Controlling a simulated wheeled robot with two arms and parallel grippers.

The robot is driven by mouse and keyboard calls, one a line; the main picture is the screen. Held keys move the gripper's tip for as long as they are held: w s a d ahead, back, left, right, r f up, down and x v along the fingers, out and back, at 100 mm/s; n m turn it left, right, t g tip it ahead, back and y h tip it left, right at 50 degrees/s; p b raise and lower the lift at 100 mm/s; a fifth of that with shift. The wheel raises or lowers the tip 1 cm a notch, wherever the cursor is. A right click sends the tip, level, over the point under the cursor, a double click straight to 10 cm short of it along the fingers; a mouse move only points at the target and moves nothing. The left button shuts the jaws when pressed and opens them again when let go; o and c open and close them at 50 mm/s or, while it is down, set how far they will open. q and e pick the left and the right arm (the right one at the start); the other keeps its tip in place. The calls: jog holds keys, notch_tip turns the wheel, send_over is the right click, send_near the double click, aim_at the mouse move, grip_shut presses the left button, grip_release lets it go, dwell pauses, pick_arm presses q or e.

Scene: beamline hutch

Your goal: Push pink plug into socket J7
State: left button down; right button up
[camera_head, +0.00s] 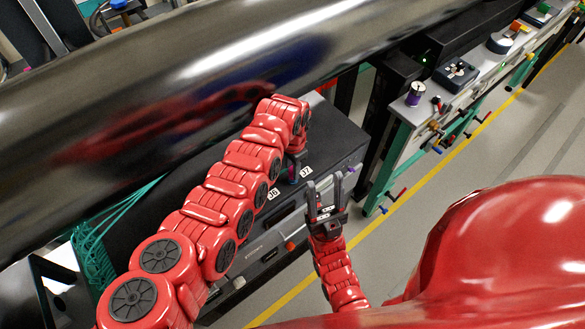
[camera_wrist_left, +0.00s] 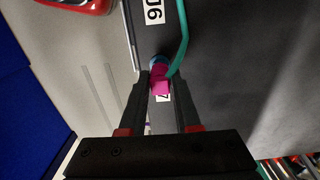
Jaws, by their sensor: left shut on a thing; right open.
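The pink plug (camera_wrist_left: 160,84) sits between the fingertips of my left gripper (camera_wrist_left: 163,92) in the left wrist view, and that gripper is shut on it. A teal cable (camera_wrist_left: 183,35) runs beside the plug. A bluish ring (camera_wrist_left: 156,60) shows at the plug's far end; I cannot tell whether the plug is in a socket. The J7 label (camera_head: 306,171) and J6 label (camera_head: 273,193) lie on the dark panel (camera_head: 335,140) in the head view. My left gripper (camera_head: 293,175) points down between these labels. My right gripper (camera_head: 325,190) is open and empty, near the panel's front edge.
A large glossy black pipe (camera_head: 200,75) crosses above the panel, close to my left arm. A bench (camera_head: 420,105) with knobs and control boxes stands at the right. The floor beyond a yellow line (camera_head: 400,205) is clear.

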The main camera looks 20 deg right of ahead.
pick_arm(q)
jog(key=shift+f+b, duration=0.55)
jog(key=shift+f, duration=0.05)
dwell(0.3)
jog(key=c, duration=0.5)
grip_release()
jog(key=shift+c, duration=0.2)
notch_tip(320, 180, up, 8)
jog(key=b, duration=0.3)
jog(key=shift+w, duration=0.1)
notch_tip(320, 180, up, 9)
jog(key=b, duration=0.2)
jog(key=shift+r, duration=0.2)
